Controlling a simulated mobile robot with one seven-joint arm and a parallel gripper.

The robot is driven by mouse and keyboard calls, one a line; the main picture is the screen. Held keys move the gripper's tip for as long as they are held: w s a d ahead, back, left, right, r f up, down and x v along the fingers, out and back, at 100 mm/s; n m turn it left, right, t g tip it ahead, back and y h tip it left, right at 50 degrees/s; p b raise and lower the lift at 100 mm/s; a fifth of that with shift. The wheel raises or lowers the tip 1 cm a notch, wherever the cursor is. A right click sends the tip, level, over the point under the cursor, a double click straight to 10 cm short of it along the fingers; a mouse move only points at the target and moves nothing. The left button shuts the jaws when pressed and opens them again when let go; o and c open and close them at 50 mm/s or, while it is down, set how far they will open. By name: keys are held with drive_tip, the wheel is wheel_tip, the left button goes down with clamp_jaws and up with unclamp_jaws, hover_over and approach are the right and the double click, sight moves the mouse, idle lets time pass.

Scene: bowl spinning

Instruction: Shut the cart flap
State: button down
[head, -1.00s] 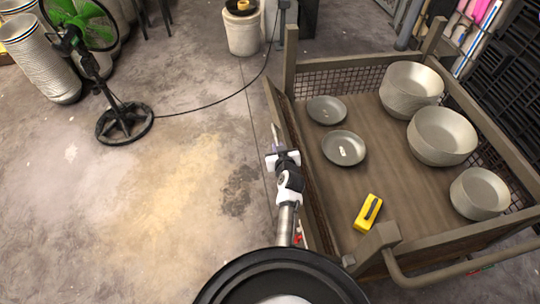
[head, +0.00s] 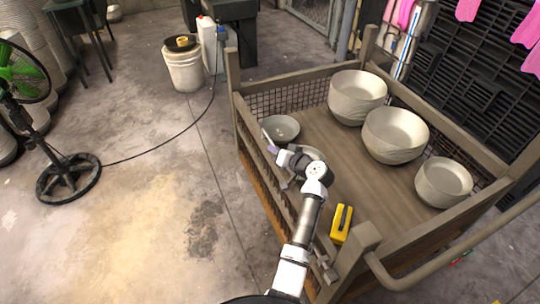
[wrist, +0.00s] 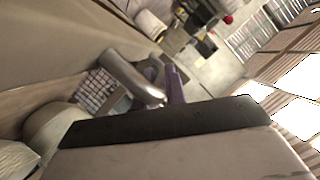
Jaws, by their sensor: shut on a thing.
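The cart (head: 405,245) is a brown frame with mesh sides and a wooden floor, on the right in the head view. Its flap (head: 256,158) is the long left side, standing close to upright between the corner posts. My gripper (head: 269,140) is at the flap's upper edge, toward the far end, and is shut on it. The exact contact is hard to see. In the wrist view a purple finger (wrist: 174,86) shows beside a shiny metal bar (wrist: 135,76); the dark gripper body hides much of the rest.
In the cart stand bowl stacks (head: 395,135), a shallow grey dish (head: 281,128), another dish partly behind my arm, and a yellow tool (head: 341,222). A white bucket (head: 184,70) stands behind. A green fan (head: 68,178) stands left, its cable crossing the floor.

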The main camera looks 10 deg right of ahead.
drive_tip(key=shift+d, duration=0.1)
idle(0.3)
drive_tip(key=c, duration=1.5)
unclamp_jaws()
drive_tip(key=shift+w, duration=0.15)
drive_tip(key=shift+o, duration=0.2)
drive_tip(key=b+v, duration=0.1)
drive_tip(key=v, duration=0.6)
drive_tip(key=shift+s+d, duration=0.2)
drive_tip(key=shift+s, duration=0.1)
drive_tip(key=shift+r, duration=0.1)
